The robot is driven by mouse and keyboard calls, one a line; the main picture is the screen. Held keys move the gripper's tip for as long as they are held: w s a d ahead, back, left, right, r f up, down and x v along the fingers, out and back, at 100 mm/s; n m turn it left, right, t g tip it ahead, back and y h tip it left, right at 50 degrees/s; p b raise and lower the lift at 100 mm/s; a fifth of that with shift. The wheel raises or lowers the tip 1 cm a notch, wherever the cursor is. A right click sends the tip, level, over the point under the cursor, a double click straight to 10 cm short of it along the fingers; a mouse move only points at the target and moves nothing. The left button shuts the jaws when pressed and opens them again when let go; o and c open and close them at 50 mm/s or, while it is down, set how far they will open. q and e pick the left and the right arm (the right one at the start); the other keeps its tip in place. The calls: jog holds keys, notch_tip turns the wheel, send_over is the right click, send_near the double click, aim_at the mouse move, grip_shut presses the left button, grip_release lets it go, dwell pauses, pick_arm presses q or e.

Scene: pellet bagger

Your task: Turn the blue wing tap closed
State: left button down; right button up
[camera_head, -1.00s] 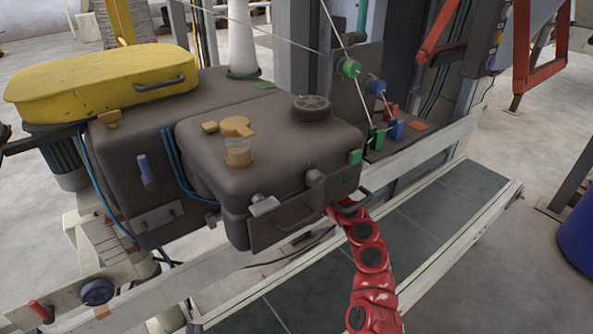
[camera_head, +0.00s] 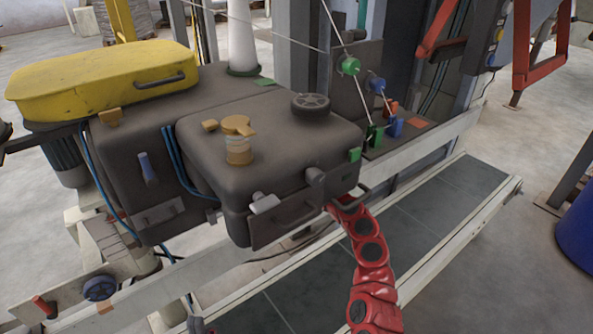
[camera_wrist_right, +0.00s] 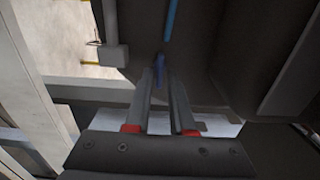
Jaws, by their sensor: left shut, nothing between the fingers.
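The blue wing tap (camera_head: 147,168) stands upright on the front of the dark left housing in the head view. A small blue piece, likely this tap, shows at the fingertips in the right wrist view (camera_wrist_right: 160,68); I cannot tell whether they touch it. My right gripper (camera_wrist_right: 164,78) is open, its two fingers apart. In the head view my red right arm runs to the machine's lower right edge, and its gripper is hidden. Only a bit of my left gripper (camera_head: 197,325) shows at the bottom edge, shut and empty, well below the tap.
Blue hoses (camera_head: 172,160) run down just right of the tap. A yellow cover (camera_head: 100,80) sits above it at the left. The dark front box (camera_head: 265,150) juts out to its right. A pale rail (camera_head: 230,262) crosses below, beside a grey conveyor (camera_head: 430,215).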

jog(key=shift+o, duration=1.1)
jog(key=b+v, duration=0.2)
jog(key=v, duration=1.5)
jog(key=shift+s, duration=0.2)
jog(key=shift+d, duration=0.1)
